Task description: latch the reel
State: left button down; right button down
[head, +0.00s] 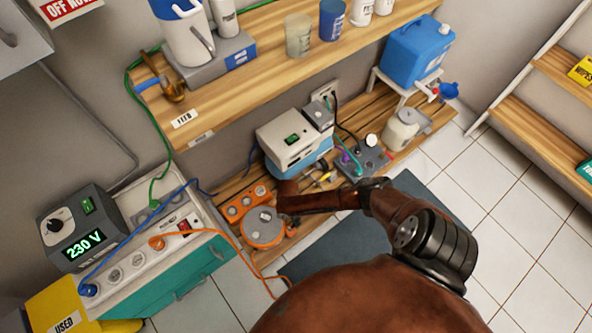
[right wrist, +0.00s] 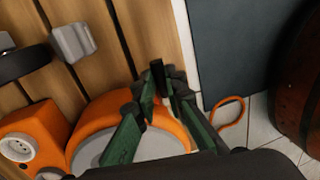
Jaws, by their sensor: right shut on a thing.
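The reel (head: 262,228) is a round orange body with a grey top, lying on the slatted wooden bench at its front edge. In the right wrist view its orange rim (right wrist: 176,126) and grey face fill the lower middle. My right gripper (right wrist: 163,85) is at the rim, its green-padded fingers close together over it. It is shut on a part of the reel, but the fingers hide what lies between them. In the head view my right arm's end hides the fingertips. My left gripper is not in view.
An orange socket box (head: 240,204) adjoins the reel. An orange cord (head: 262,272) runs in front of it to a power strip (head: 140,258). A white-and-blue machine (head: 290,140) and a small grey panel (head: 362,160) stand behind. A dark mat (head: 330,255) covers the floor in front.

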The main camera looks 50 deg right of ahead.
jog(key=shift+d, duration=0.1)
dwell(0.4)
jog(key=c, duration=2)
grip_release()
jog(key=r, duration=0.4)
jog(key=w+r, duration=0.1)
jog(key=r, duration=0.3)
jog(key=w+r, duration=0.1)
jog(key=r, duration=0.2)
jog(key=shift+w+d+r, duration=0.15)
jog(key=shift+d+r, duration=0.05)
jog(key=shift+r, duration=0.2)
